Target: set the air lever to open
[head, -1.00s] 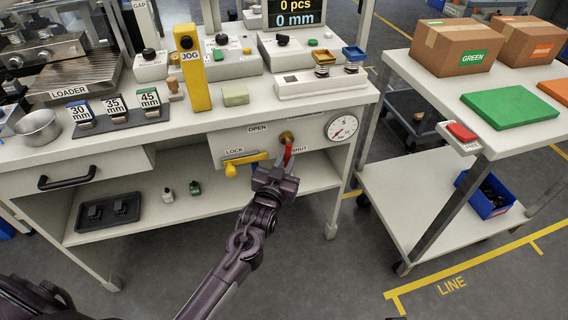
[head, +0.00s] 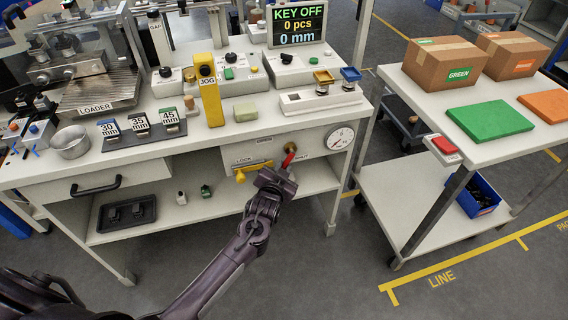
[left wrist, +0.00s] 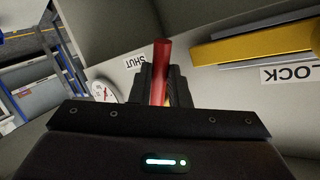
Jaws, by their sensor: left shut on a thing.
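The air lever is a red handle (head: 288,159) on a brass-coloured pivot (head: 290,147) on the bench's front panel, left of the round gauge (head: 340,138). It hangs down, tilted slightly left, near the SHUT label. My left gripper (head: 281,171) is shut on the lever's lower part. In the left wrist view, the red handle (left wrist: 161,65) stands between the dark fingers (left wrist: 160,88), and the SHUT label (left wrist: 135,61) is beside them. The fingers partly hide the handle. My right gripper is not in view.
The yellow LOCK handle (head: 254,170) sits just left of my left gripper; it also shows in the left wrist view (left wrist: 255,43). The lower shelf (head: 225,207) is below the panel. A display (head: 297,22) reads KEY OFF. A cart (head: 400,178) stands to the right.

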